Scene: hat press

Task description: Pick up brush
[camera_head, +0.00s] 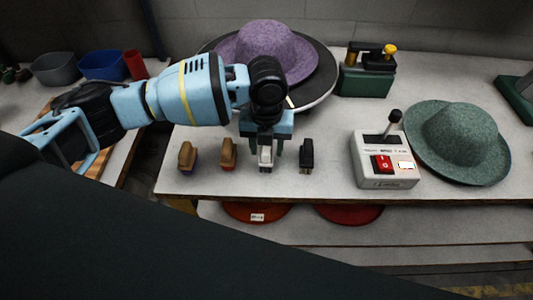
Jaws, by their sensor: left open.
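Several small brushes stand in a row along the front of the white table (330,185). From left to right they are a tan brush with a dark purple base (187,156), a tan brush with an orange base (228,154), a pale grey brush (265,157) and a black brush (306,156). My left gripper (265,150) points down over the pale grey brush. Its fingers are open, one on each side of that brush in this view. I cannot tell whether they touch it. My right gripper is not in view.
A purple hat (268,48) sits on a round dark plate behind my left gripper. A control box (385,160) with a lever and red switch stands right of the brushes, beside a green hat (462,140). A green device (367,75) stands at the back. Red hats lie below.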

